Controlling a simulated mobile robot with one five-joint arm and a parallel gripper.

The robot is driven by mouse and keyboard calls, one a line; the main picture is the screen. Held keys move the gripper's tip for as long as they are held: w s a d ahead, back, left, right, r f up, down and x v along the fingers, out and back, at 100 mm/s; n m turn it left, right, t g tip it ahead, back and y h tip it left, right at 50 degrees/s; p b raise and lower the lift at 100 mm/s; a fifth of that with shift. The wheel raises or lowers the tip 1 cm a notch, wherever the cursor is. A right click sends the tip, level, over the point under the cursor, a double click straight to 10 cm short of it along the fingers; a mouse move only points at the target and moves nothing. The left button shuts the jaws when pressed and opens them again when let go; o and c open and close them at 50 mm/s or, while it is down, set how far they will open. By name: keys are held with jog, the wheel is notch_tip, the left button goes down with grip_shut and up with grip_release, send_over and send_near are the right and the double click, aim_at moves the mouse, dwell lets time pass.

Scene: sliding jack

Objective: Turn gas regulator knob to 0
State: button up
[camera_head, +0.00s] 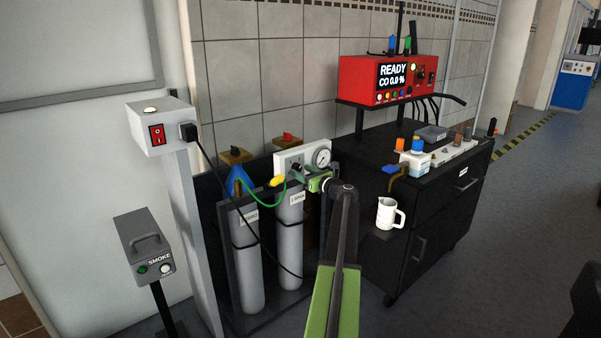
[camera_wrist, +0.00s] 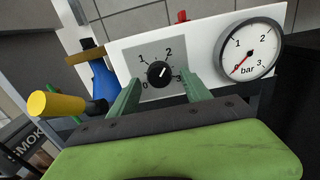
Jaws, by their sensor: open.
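The regulator knob (camera_wrist: 159,74) is black and round, on a grey plate marked 0 to 3. Its white mark points to the upper right, near the 2. The pressure gauge (camera_wrist: 250,51) is right of it, its red needle at 0 bar; it also shows in the head view (camera_head: 321,157). My gripper (camera_wrist: 161,80) is open, with its green fingers on either side of the knob in the wrist view. I cannot tell whether they touch it. In the head view my gripper (camera_head: 302,177) is in front of the white panel (camera_head: 289,159), and the knob is hidden.
A yellow-ended part (camera_wrist: 55,105) is close left of my gripper. Grey gas cylinders (camera_head: 289,222) stand below, with a green hose (camera_head: 262,203) and black cable nearby. A black cart (camera_head: 440,220) with a white jug (camera_head: 388,213) is at the right.

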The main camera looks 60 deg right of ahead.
jog(key=shift+w+d, duration=0.15)
jog(key=shift+w, duration=0.35)
jog(key=shift+c, duration=0.5)
grip_shut()
jog(key=shift+n, duration=0.3)
